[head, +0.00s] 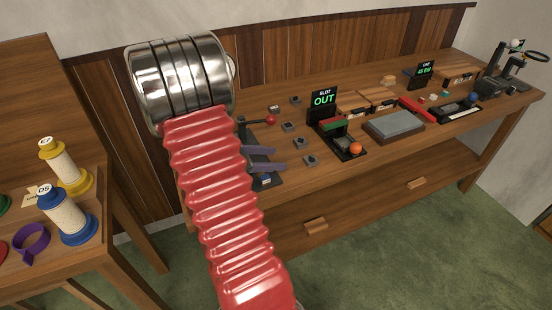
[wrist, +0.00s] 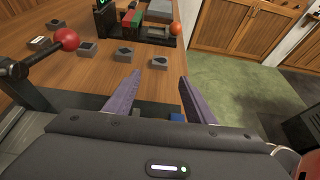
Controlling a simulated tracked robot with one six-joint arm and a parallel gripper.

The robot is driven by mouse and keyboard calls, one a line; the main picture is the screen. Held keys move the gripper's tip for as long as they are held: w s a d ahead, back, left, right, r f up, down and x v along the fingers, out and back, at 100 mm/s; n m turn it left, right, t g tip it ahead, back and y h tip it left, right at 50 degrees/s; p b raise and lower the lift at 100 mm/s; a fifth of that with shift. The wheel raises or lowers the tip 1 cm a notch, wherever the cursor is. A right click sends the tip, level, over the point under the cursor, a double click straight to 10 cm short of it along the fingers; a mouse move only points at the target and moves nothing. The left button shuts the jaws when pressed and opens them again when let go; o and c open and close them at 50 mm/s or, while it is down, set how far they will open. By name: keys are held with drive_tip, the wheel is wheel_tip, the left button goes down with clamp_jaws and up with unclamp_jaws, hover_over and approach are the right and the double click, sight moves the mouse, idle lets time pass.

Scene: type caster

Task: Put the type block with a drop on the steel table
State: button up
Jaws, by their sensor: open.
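Several small grey type blocks stand on the wooden bench: in the head view a near one (head: 310,159), a middle one (head: 299,141) and others behind. In the wrist view they show as the nearest block (wrist: 159,62), one with a dark mark (wrist: 123,55) and one further left (wrist: 87,48). The marks are too small to tell which is a drop. A flat grey slab on a dark base, seemingly the steel table (head: 395,123), lies further right. My gripper (head: 282,159) is open and empty, its purple fingers (wrist: 160,77) apart near the blocks.
A lever with a red ball (head: 270,119) stands left of the blocks. A black "SLOT OUT" display (head: 323,98) and an orange ball (head: 355,148) stand between blocks and slab. A red bar (head: 416,109) lies beside the slab. A side table with spools (head: 67,215) is left.

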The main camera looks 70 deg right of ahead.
idle(0.8)
drive_tip(key=w+a+r+m+t+y, duration=0.2)
drive_tip(key=a+r+t, duration=0.3)
drive_tip(key=a, duration=1)
drive_tip(key=w+a+r+m+t+y, duration=0.2)
drive_tip(key=a+r+m+t+y, duration=0.2)
drive_tip(key=a, duration=1.1)
drive_tip(key=w+a+r+m+t+y, duration=0.2)
drive_tip(key=a+r+m+t+y, duration=0.1)
drive_tip(key=a, duration=1.2)
wheel_tip(320, 180, up, 3)
drive_tip(key=t+y, duration=0.1)
drive_tip(key=t, duration=0.1)
drive_tip(key=shift+w+m+t, duration=0.3)
drive_tip(key=shift+m, duration=0.1)
drive_tip(key=shift+o, duration=0.3)
drive_tip(key=shift+f, duration=0.1)
